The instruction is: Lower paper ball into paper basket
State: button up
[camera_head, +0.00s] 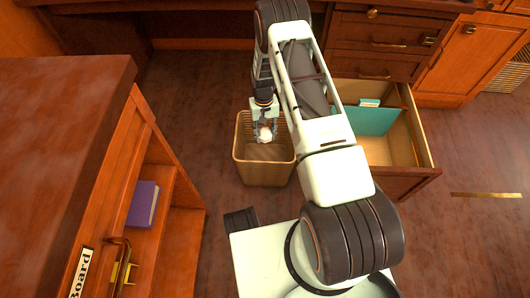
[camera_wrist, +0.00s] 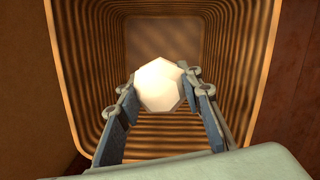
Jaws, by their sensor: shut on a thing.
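The paper ball (camera_head: 265,133) is white and faceted. My gripper (camera_head: 265,130) is shut on it, with a finger on each side; in the wrist view the ball (camera_wrist: 160,84) sits between the fingertips (camera_wrist: 158,88). The paper basket (camera_head: 243,166) is a tan, ribbed, open-topped bin standing upright on the floor. In the head view the ball and fingers overlap the basket's opening. In the wrist view the basket's ribbed inner walls (camera_wrist: 95,70) surround the ball, with the bottom visible beyond it. The ball's exact depth relative to the rim is hard to tell.
An open drawer (camera_head: 425,150) with a teal folder (camera_head: 372,121) juts out right of the basket. An open wooden cabinet (camera_head: 165,215) holding a purple book (camera_head: 143,204) stands at left. Wooden floor (camera_head: 200,110) is clear left of and behind the basket.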

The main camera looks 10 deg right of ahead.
send_over(265, 159)
jog(key=s, duration=0.2)
jog(key=shift+w+a+f, duration=0.1)
jog(key=shift+f, duration=7.45)
jog(key=shift+f, duration=2.5)
jog(key=o, duration=0.8)
jog(key=shift+o, duration=0.2)
jog(key=shift+r, duration=0.1)
